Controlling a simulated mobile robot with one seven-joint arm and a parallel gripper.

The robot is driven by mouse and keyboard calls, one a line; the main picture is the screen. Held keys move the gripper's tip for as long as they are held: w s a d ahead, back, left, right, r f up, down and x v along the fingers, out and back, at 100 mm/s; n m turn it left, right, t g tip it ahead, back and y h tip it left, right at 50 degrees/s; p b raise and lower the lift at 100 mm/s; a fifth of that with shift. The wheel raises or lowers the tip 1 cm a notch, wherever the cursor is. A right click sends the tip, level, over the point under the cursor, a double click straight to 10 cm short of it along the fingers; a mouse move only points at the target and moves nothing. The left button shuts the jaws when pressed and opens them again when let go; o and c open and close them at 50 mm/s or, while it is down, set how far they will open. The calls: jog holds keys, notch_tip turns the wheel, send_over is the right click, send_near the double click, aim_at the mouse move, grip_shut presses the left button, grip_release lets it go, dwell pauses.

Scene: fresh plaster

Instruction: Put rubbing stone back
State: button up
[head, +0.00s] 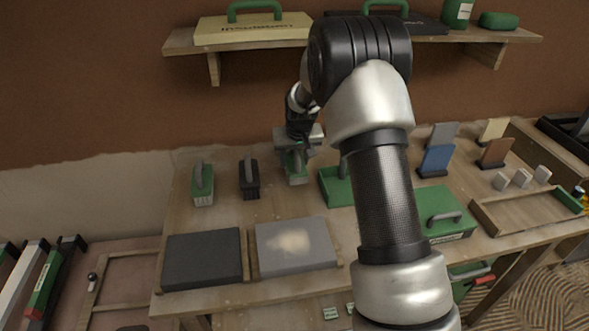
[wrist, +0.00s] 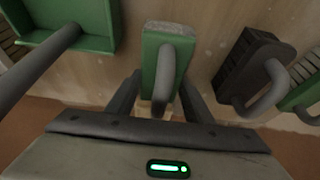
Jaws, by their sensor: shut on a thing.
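A green block with a grey handle and a pale grey stone-like end, which looks like the rubbing stone (head: 297,177), is at my gripper near the back of the bench. It also shows in the wrist view (wrist: 164,58), upright in the middle. My gripper (head: 296,150) is shut on its grey handle; in the wrist view the dark fingers (wrist: 158,92) lie on both sides of it. I cannot tell whether the block touches the bench (head: 219,220).
A black brush (head: 249,187) and a green brush (head: 202,190) stand left of my gripper. A green tray (head: 330,184) is close on the right. A dark slab (head: 203,260) and a grey slab with a pale patch (head: 315,248) lie in front. A shelf (head: 190,41) hangs above.

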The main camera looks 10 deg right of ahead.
aim_at(294, 168)
jog(key=shift+f, duration=1.6)
jog(key=shift+f+b, duration=0.2)
jog(key=shift+b, duration=0.1)
jog(key=o, duration=1.1)
